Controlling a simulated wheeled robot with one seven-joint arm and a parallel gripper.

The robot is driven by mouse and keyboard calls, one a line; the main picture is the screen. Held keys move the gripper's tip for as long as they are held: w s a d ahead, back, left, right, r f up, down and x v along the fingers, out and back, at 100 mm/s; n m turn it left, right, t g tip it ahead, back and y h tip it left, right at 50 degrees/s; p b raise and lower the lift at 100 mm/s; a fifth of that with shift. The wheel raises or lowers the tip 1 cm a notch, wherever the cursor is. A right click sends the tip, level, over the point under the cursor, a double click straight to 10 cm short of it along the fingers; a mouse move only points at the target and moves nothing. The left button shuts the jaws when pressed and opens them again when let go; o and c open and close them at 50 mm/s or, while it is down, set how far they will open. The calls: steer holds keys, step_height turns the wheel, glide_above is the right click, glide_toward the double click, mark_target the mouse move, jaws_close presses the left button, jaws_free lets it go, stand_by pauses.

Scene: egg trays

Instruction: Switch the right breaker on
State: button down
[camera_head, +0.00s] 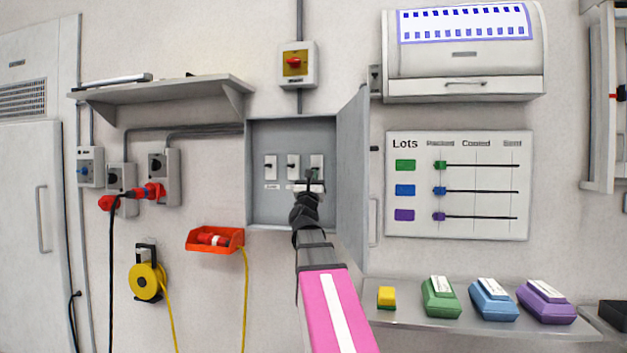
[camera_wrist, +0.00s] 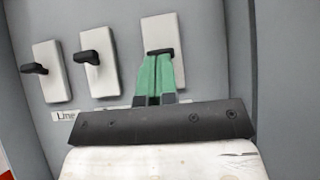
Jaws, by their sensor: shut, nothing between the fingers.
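The open grey breaker box (camera_head: 262,205) on the wall holds three white breakers with dark levers. The right breaker (camera_head: 316,163) shows in the wrist view (camera_wrist: 172,36) with its dark lever (camera_wrist: 160,51) right at the fingertips. My gripper (camera_head: 312,184) is in front of the lower part of the right breaker. In the wrist view its green fingers (camera_wrist: 160,72) are shut together with nothing between them, just below the lever. I cannot tell whether they touch it. The middle breaker (camera_wrist: 100,73) and left breaker (camera_wrist: 52,82) stand to the left, levers sticking out.
The box's door (camera_head: 352,160) stands open on the right, close to my arm. A shelf (camera_head: 470,318) with coloured boxes is at lower right. An orange tray (camera_head: 203,247) hangs at lower left.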

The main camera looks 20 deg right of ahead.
steer(key=shift+s+a+r, duration=0.1)
steer(key=shift+s+r, duration=0.05)
steer(key=shift+r, duration=0.3)
steer(key=shift+s, duration=0.1)
steer(key=s+a+f, duration=0.4)
steer(key=s+a, duration=0.1)
steer(key=s, duration=0.2)
steer(key=shift+s+f, duration=0.15)
steer(key=shift+s, duration=0.05)
stand_by(0.3)
stand_by(0.3)
